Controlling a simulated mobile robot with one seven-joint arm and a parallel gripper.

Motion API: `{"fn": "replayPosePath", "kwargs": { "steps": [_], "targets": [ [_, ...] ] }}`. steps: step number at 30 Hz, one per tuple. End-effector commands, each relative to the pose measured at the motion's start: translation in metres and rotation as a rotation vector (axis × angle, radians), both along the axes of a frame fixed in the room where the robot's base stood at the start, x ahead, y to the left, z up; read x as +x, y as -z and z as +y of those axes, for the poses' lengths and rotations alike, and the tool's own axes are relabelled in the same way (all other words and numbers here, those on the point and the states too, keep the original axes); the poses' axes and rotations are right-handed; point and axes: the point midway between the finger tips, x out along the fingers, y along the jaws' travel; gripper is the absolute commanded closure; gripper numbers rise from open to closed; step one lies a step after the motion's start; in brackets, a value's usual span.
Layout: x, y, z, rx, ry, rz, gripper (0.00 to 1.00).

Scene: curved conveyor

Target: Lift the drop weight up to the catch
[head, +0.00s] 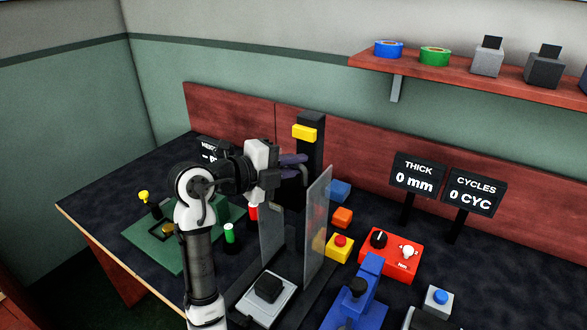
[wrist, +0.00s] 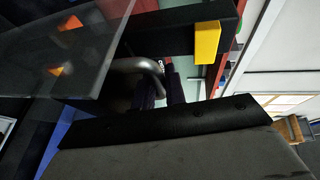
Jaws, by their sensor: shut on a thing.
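The drop tester's dark column (head: 312,150) stands behind the work area, with the yellow catch (head: 304,132) near its top. The yellow catch also shows in the wrist view (wrist: 207,42). My gripper (head: 296,162) is shut on the curved grey handle of the drop weight (head: 303,174), a little below the catch. In the wrist view the handle (wrist: 135,68) passes at the dark purple fingers (wrist: 163,88). Most of the weight's body is hidden by my gripper and the guard. A visible gap separates the handle from the catch.
Clear guard panels (head: 319,225) stand on either side of the column. A dark block sits on the pale base plate (head: 285,300) below. A red control box (head: 390,255), a yellow button box (head: 339,247) and a blue fixture (head: 355,300) stand to the right.

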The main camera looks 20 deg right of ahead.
Motion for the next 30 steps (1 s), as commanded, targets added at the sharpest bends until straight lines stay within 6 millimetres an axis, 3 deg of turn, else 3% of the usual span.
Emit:
{"fn": "replayPosePath", "kwargs": {
  "steps": [5, 6, 10, 22, 26, 30],
  "targets": [
    [0.001, -0.008, 0.001, -0.013, -0.006, -0.012, 1.00],
    [0.001, -0.008, 0.001, -0.014, -0.006, -0.013, 0.82],
    [0.001, -0.007, 0.001, -0.012, -0.006, -0.012, 0.66],
    [0.000, -0.006, 0.005, -0.010, -0.007, -0.011, 0.66],
    [-0.003, -0.007, 0.022, -0.012, -0.011, -0.011, 0.66],
    [-0.011, -0.012, 0.051, -0.010, -0.011, -0.013, 0.66]
  ]
}}
